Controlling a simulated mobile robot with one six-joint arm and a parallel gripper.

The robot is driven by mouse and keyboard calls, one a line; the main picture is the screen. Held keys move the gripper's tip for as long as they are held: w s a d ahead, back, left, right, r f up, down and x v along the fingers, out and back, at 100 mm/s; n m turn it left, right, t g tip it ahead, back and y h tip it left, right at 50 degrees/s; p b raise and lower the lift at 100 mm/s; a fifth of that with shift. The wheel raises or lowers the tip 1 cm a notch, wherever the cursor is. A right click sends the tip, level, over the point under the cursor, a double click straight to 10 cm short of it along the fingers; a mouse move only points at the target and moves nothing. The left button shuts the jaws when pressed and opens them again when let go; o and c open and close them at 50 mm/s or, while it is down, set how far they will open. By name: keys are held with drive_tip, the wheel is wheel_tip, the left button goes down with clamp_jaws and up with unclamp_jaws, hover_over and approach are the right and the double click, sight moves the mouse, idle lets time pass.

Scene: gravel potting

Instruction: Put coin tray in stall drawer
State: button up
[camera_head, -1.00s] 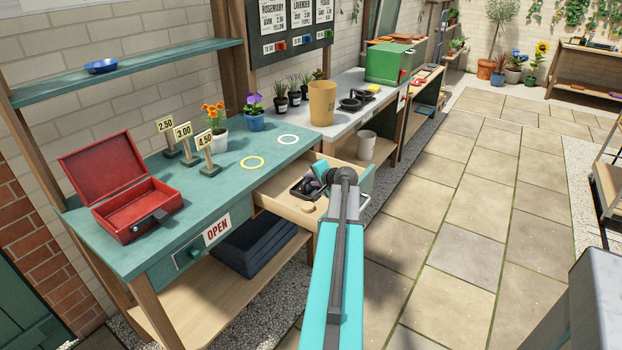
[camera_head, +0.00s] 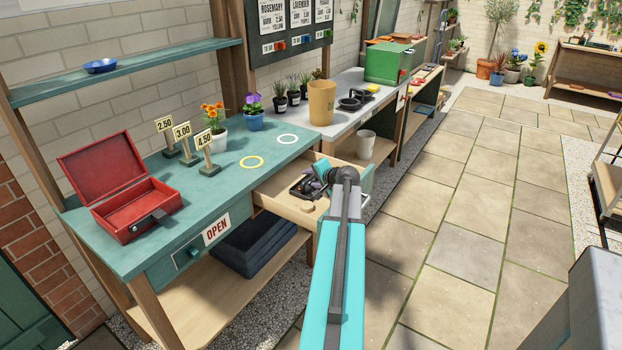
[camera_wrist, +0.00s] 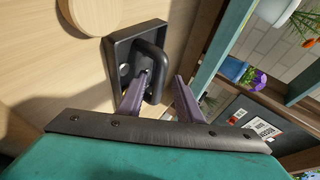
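The coin tray (camera_wrist: 122,58) is a small black tray with a raised dark handle (camera_wrist: 154,62). It lies in the pulled-out stall drawer (camera_head: 285,207), on the pale wooden bottom; in the head view the tray (camera_head: 297,190) is partly covered by my gripper. My gripper (camera_wrist: 162,76) is open, its two purple fingers spread near the handle, one overlapping the tray and one to its right. I cannot tell whether a finger touches the handle. In the head view my gripper (camera_head: 310,187) is small and partly hidden by my arm.
A round wooden piece (camera_head: 308,207) lies in the drawer beside the tray. The green counter holds an open red cash box (camera_head: 135,208), price signs (camera_head: 185,143) and flower pots (camera_head: 254,122). Dark folded stacks (camera_head: 255,245) lie on the shelf below. The paving to the right is clear.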

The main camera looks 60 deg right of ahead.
drive_tip(key=v, duration=1)
drive_tip(key=shift+s+r+b, duration=0.2)
drive_tip(key=shift+s+b, duration=0.1)
drive_tip(key=shift+b, duration=0.15)
drive_tip(key=shift+a, duration=0.1)
